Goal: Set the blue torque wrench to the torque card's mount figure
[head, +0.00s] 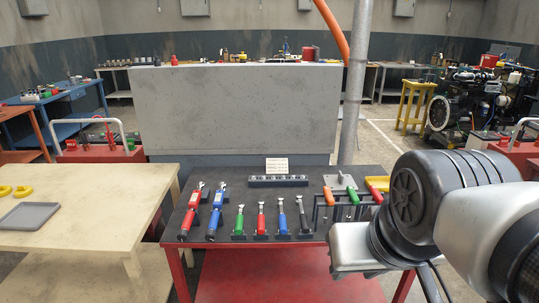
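A blue torque wrench (217,212) lies on the dark top of a red-framed bench, beside a similar red wrench (190,211). Its scale is too small to read. A smaller blue-handled tool (282,217) lies further right in the same row. A small pale card (277,164) stands at the bench's back, behind a dark socket rail; it appears to be the torque card, but its writing is too small to read. My arm fills the right side, and my gripper's fingers do not show. Nothing is seen touching the blue torque wrench.
Green- and red-handled tools (261,218) lie between the blue ones. A rack with orange- and green-handled tools (353,196) stands right, partly close to my arm. A cream table (80,220) with a grey tray (28,216) is left. A grey pole (356,90) rises behind the bench.

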